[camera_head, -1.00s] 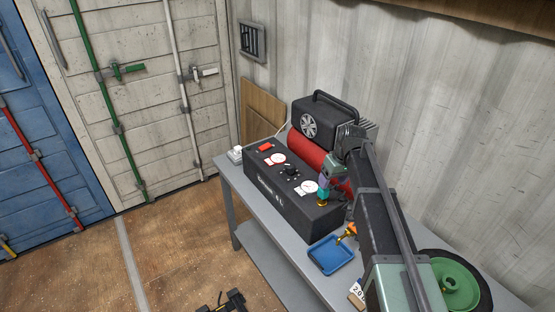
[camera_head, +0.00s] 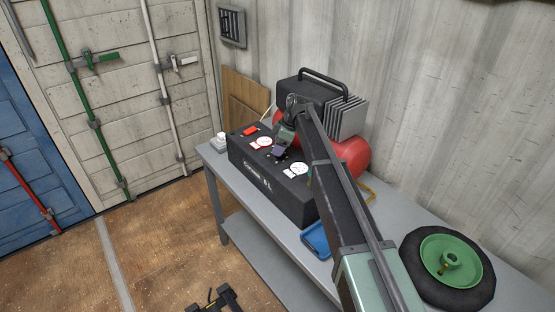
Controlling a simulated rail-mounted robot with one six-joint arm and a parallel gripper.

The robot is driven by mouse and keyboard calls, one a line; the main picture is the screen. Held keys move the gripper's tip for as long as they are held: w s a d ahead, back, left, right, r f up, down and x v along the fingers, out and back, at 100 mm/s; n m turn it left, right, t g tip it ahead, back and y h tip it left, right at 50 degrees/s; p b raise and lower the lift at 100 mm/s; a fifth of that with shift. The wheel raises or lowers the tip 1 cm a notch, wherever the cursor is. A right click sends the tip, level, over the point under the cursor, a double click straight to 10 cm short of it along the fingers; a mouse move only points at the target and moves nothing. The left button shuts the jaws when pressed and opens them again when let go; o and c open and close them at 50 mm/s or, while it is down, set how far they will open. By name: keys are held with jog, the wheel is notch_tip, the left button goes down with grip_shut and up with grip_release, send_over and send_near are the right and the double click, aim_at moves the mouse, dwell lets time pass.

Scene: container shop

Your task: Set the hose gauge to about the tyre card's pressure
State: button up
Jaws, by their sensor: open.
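The compressor's black control box (camera_head: 290,200) stands on the bench. A red-rimmed gauge (camera_head: 262,143) is on its top at the left, and a white gauge (camera_head: 296,170) is at the right. Both needles are too small to read. My gripper (camera_head: 279,152) is open and points down at the box top between the two gauges. It covers the spot where the dark knob sits, and I cannot tell whether it touches it. The tyre (camera_head: 410,262) with a green hub (camera_head: 455,262) lies at the bench's right. The tyre card is not visible.
A red tank and a finned black motor (camera_head: 349,113) stand behind the box. A red switch (camera_head: 250,131) is on its far left. A blue tray (camera_head: 316,240) is partly hidden by my arm.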

jog(key=shift+x, duration=0.8)
jog(key=shift+r, duration=0.1)
jog(key=c, duration=0.9)
